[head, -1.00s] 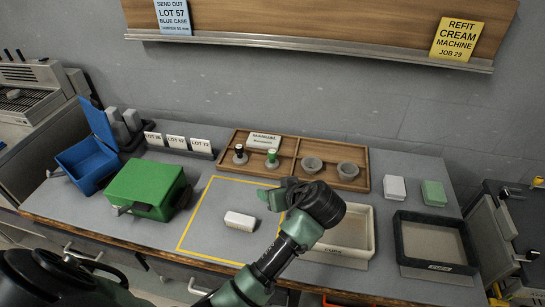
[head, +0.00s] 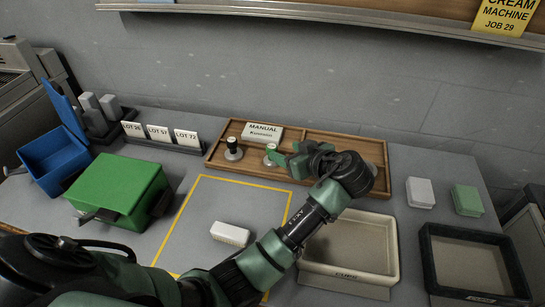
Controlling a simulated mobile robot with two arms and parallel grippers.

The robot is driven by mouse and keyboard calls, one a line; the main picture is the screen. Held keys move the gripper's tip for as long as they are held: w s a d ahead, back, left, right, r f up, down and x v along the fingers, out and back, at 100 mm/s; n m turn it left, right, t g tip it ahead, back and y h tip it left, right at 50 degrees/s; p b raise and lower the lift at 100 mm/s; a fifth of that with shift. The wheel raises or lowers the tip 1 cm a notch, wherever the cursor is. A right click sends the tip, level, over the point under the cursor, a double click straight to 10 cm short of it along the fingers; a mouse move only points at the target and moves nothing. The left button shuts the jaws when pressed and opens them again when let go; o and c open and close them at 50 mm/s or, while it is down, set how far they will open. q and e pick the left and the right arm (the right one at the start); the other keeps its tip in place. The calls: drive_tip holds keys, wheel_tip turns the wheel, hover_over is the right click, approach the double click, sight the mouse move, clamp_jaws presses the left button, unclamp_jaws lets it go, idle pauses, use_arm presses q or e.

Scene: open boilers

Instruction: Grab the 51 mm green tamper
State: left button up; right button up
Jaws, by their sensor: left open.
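The green tamper (head: 270,150) stands in the wooden tray (head: 220,166) at the back of the bench, right of a black-handled tamper (head: 233,149). Its right side is partly hidden by my left gripper. My left gripper (head: 287,158) is open, with its fingers pointing left beside the tamper. Whether a finger touches it I cannot tell. My left arm comes in from the lower left across the bench. My right gripper is out of view.
A white block (head: 230,234) lies in the yellow-outlined area. A green case (head: 118,188) and blue case (head: 52,155) stand left. A cream tray (head: 350,235) and dark tray (head: 474,262) are right. A Manual card (head: 262,133) stands behind the tampers.

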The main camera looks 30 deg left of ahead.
sight(274, 149)
use_arm(q)
drive_tip(key=shift+x, duration=0.9)
drive_tip(key=x, duration=0.1)
drive_tip(key=p+x, duration=0.1)
drive_tip(key=x, duration=0.3)
drive_tip(key=shift+s+a+f, duration=0.1)
drive_tip(key=shift+s, duration=0.15)
clamp_jaws()
